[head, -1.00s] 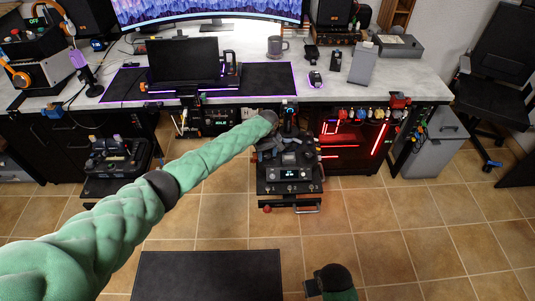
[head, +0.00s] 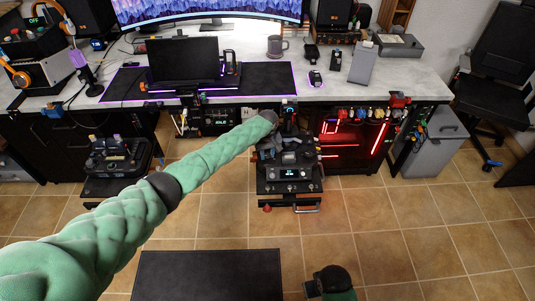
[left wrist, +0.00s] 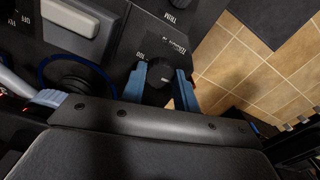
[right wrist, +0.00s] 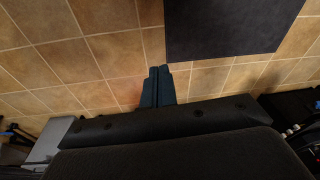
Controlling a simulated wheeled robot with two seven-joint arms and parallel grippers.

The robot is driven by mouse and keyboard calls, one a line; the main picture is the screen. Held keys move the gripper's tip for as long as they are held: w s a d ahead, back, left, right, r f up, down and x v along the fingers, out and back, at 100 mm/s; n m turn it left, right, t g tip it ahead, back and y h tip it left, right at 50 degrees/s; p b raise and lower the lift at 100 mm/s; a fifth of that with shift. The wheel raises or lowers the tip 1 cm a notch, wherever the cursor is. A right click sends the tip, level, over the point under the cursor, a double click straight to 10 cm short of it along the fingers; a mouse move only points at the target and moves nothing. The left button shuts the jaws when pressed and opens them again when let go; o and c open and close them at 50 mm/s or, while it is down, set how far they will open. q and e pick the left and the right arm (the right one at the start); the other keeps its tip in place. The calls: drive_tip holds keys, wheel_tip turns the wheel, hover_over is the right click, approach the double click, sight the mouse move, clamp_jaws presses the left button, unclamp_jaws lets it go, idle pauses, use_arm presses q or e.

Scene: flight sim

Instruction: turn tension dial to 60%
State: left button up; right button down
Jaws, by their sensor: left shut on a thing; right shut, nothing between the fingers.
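The tension dial (left wrist: 159,72) is a dark round knob on a black panel in the left wrist view, with small upside-down lettering and a "100" mark beside it. My left gripper (left wrist: 161,82) has its blue fingers on either side of the knob and is shut on it. In the head view my left arm reaches to the throttle console (head: 290,172), and the dial is too small to make out there. The dial's pointer setting is not readable. My right gripper (right wrist: 158,87) is shut and empty above the floor, far from the console.
The desk (head: 400,88) carries a laptop (head: 184,62), a mug (head: 276,46) and a curved monitor. Another control console (head: 117,160) stands to the left. A panel marked "TRIM" (left wrist: 180,8) adjoins the dial. A dark mat (head: 208,275) lies on open tiled floor.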

use_arm(q)
drive_tip(key=shift+m, duration=1.7)
drive_tip(key=m, duration=0.2)
drive_tip(key=shift+m, duration=0.3)
drive_tip(key=m, duration=0.4)
drive_tip(key=shift+m, duration=0.3)
drive_tip(key=m, duration=0.4)
drive_tip(key=shift+m, duration=1.2)
drive_tip(key=shift+m+b, duration=0.3)
drive_tip(key=shift+m, duration=1.6)
drive_tip(key=shift+r+m, duration=0.1)
drive_tip(key=shift+m, duration=0.8)
use_arm(e)
wheel_tip(320, 180, up, 4)
drive_tip(key=shift+w+r, duration=0.1)
drive_tip(key=shift+r, duration=0.15)
drive_tip(key=shift+f, duration=0.15)
use_arm(q)
drive_tip(key=o, duration=1)
use_arm(e)
drive_tip(key=shift+d+f, duration=0.1)
drive_tip(key=shift+f, duration=0.05)
